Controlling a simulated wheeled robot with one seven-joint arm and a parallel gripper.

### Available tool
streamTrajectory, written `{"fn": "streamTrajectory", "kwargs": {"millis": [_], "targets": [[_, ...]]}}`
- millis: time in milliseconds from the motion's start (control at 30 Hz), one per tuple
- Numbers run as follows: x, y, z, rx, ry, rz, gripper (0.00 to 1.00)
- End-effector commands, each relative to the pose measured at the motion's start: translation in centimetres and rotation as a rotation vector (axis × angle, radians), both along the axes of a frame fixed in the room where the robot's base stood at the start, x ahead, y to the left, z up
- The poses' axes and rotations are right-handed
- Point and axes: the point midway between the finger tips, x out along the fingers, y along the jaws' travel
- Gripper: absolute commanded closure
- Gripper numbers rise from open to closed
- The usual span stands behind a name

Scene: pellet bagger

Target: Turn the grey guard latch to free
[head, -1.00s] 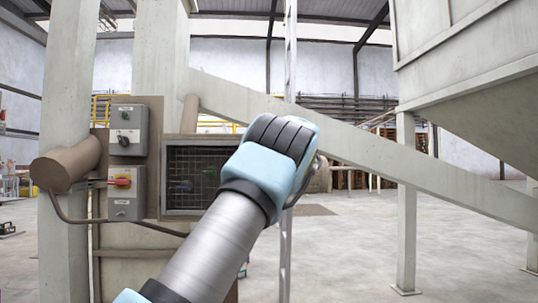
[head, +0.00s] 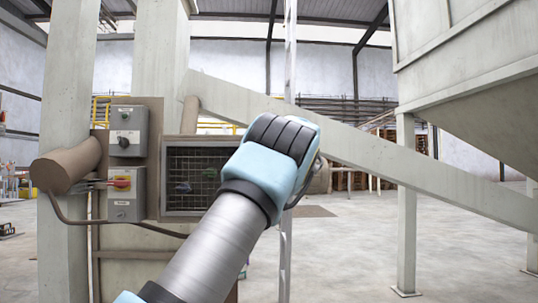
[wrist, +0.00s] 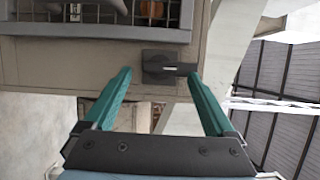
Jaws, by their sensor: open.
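The guard latch (wrist: 162,68) shows in the wrist view as a dark grey square plate with a short bar pointing right and a small pale mark on it. It sits on the beige frame just below the mesh guard (wrist: 98,14). My gripper (wrist: 160,76) is open, with one teal finger on each side of the latch. The right fingertip is close to the bar's right end; I cannot tell whether they touch. In the head view the mesh guard (head: 190,182) is partly covered by my arm, and the latch and my gripper are hidden.
Left of the guard, a grey box with a black knob (head: 129,131) stands above one with a red and yellow switch (head: 125,194). A brown cylinder (head: 66,166) juts out at the left. A sloping beam (head: 370,158) crosses to the right. Floor (head: 345,250) is open at the right.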

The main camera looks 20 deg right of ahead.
Motion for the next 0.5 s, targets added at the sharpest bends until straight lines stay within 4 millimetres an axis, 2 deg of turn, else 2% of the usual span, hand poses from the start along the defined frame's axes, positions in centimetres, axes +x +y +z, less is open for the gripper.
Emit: {"fn": "streamTrajectory", "kwargs": {"millis": [300,500], "targets": [[-5.7,-1.3,-0.4,-0.001,0.001,-0.004,0.10],[-8.8,-2.0,-0.3,0.000,0.001,-0.004,0.10]]}}
